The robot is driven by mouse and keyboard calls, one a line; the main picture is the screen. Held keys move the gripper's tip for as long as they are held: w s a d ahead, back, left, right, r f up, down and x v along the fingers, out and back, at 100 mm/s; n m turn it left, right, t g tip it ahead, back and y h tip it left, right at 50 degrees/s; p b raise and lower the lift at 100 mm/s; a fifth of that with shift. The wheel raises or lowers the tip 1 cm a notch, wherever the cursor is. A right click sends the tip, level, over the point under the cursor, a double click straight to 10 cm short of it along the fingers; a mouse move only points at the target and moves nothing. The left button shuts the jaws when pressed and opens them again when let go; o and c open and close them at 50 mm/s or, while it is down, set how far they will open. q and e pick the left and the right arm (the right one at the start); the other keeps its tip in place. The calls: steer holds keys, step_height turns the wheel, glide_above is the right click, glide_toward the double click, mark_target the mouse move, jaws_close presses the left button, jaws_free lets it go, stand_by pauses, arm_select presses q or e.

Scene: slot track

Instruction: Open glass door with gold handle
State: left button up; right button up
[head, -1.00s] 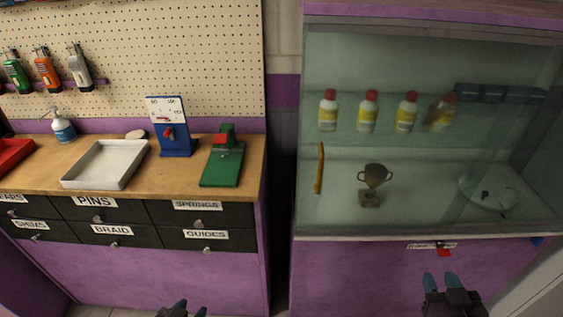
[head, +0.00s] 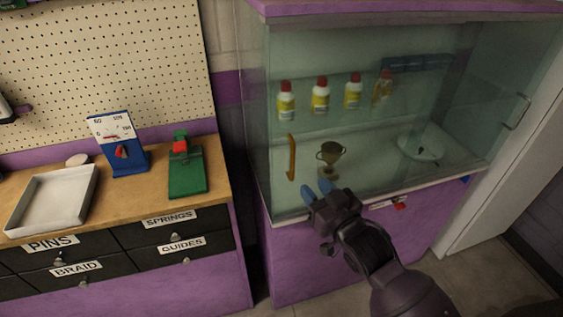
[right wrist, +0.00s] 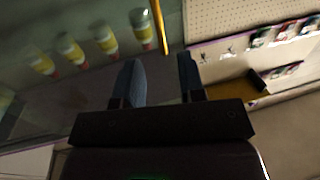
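The glass door (head: 385,150) closes the front of a purple cabinet and looks shut. Its gold handle (head: 291,157) is an upright bar near the left edge of the glass. The handle also shows in the right wrist view (right wrist: 159,26), at the top and beyond the fingertips. My right gripper (head: 316,191) is in front of the lower glass, below and right of the handle in the picture. Its two blue fingers (right wrist: 160,75) are apart with nothing between them. My left gripper is out of view.
Behind the glass are several white-and-yellow bottles (head: 320,96), a trophy cup (head: 330,158) and a white dish (head: 420,145). A silver handle (head: 517,112) is at the far right. A workbench (head: 216,180) with a green press (head: 187,172) stands left of the cabinet.

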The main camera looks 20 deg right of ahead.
mark_target(294, 164)
steer(key=x, duration=1)
steer(key=shift+w+p, duration=0.15)
steer(key=shift+p, duration=0.25)
steer(key=shift+c, duration=0.5)
jaws_close()
